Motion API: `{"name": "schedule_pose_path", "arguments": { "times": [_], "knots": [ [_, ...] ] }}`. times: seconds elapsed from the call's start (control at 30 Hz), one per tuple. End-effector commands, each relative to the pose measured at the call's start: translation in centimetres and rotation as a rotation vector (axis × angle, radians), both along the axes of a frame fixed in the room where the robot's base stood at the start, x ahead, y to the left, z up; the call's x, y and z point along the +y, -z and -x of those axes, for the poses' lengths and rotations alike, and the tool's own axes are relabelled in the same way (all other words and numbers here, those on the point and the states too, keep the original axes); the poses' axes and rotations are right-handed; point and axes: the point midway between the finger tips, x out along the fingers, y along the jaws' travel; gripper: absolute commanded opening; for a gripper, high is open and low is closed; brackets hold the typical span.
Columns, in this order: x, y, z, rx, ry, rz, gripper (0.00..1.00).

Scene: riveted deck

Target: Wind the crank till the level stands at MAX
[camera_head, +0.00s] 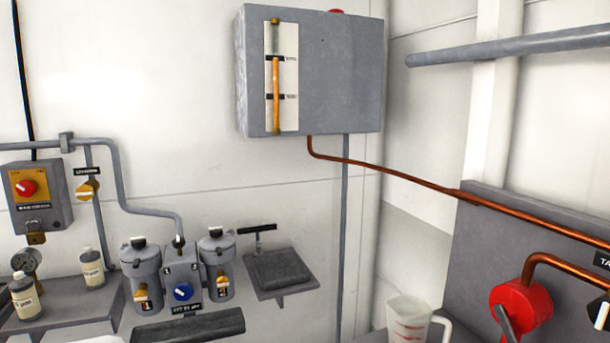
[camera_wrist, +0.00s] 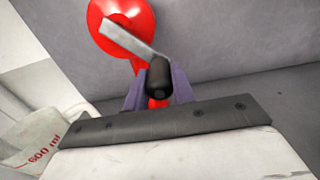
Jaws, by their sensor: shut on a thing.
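The red crank pump (camera_head: 518,304) is at the lower right of the head view, and its red body also shows at the top of the wrist view (camera_wrist: 112,22). Its pale crank arm (camera_wrist: 128,40) ends in a dark handle (camera_wrist: 160,76). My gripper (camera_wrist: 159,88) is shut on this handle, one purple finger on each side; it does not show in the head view. The level gauge (camera_head: 291,78) is on the grey tank (camera_head: 340,75). Its amber column (camera_head: 276,80) reaches about the upper of two dark marks. Their lettering is too small to read surely.
A copper pipe (camera_head: 400,174) runs from the tank to the pump side. A measuring jug (camera_head: 408,320) stands left of the pump, and shows in the wrist view (camera_wrist: 38,140). Bottles, two filter canisters and a small shelf (camera_head: 282,275) are farther left.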

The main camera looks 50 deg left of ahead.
Motion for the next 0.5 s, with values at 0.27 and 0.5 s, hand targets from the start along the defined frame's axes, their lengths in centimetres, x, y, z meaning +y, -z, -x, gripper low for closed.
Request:
{"name": "schedule_pose_path", "arguments": {
  "times": [0.27, 0.5],
  "knots": [
    [2.6, 1.7, -1.1, 0.006, 0.001, -0.001, 0.10],
    [3.7, 2.1, -1.5, 0.006, 0.003, 0.000, 0.10]
  ]
}}
